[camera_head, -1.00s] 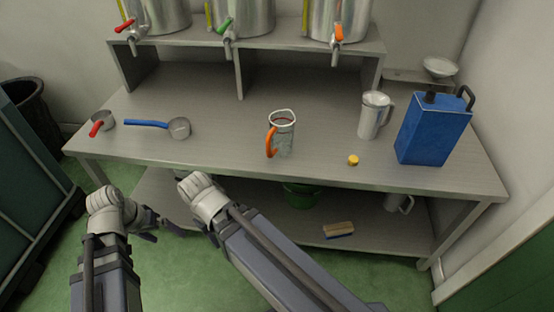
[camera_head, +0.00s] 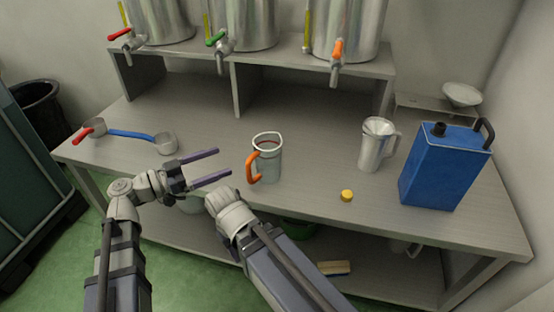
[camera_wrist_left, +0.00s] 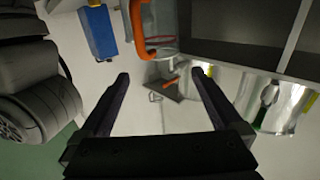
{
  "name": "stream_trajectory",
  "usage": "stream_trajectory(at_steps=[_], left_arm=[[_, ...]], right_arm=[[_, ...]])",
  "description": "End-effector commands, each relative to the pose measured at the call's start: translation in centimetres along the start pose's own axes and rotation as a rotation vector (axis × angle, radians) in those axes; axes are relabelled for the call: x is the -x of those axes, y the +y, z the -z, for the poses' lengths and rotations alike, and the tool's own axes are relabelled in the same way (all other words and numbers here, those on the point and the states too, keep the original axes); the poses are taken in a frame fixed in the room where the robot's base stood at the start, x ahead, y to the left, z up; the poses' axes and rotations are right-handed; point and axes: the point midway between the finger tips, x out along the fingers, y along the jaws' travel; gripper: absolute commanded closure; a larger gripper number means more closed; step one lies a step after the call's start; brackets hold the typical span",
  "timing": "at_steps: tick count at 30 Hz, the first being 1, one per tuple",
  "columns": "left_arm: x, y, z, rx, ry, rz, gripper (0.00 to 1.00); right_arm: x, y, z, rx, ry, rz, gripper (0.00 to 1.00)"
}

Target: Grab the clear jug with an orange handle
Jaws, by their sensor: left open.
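The clear jug (camera_head: 268,164) stands upright near the front middle of the steel table. Its orange handle (camera_head: 252,168) is on its left side. In the left wrist view the handle (camera_wrist_left: 136,18) and part of the clear jug wall (camera_wrist_left: 162,30) show at the top edge, cut off. My left gripper (camera_head: 223,162) is open and empty, left of the jug, with its fingers pointing at the handle but apart from it. Its two spread fingers also show in the left wrist view (camera_wrist_left: 161,75). My right forearm and wrist show in front of the table; its fingers are not visible.
On the steel table (camera_head: 310,205), a metal jug (camera_head: 376,145), a yellow cap (camera_head: 346,196) and a blue canister (camera_head: 443,167) stand right of the jug. Tapped steel tanks (camera_head: 245,25) stand behind.

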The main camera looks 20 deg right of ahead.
Motion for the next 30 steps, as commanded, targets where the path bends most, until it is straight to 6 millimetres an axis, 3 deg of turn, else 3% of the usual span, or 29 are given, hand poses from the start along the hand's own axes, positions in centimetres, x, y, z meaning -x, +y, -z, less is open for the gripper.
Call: stream_trajectory(at_steps=[5,15,26,30], left_arm=[[-0.9,0.0,0.0,-0.001,0.001,-0.001,0.0],[-6.1,0.0,0.0,0.001,0.0,-0.003,0.0],[-7.2,-0.1,0.0,0.001,-0.001,-0.001,0.0],[-8.6,-0.1,0.1,0.001,-0.001,-0.003,0.0]], right_arm=[[0.0,0.0,0.0,0.0,0.0,0.0,0.5],[0.0,0.0,0.0,0.0,0.0,0.0,0.5],[0.0,0.0,0.0,0.0,0.0,0.0,0.5],[0.1,0.0,0.0,0.0,0.0,0.0,0.5]])
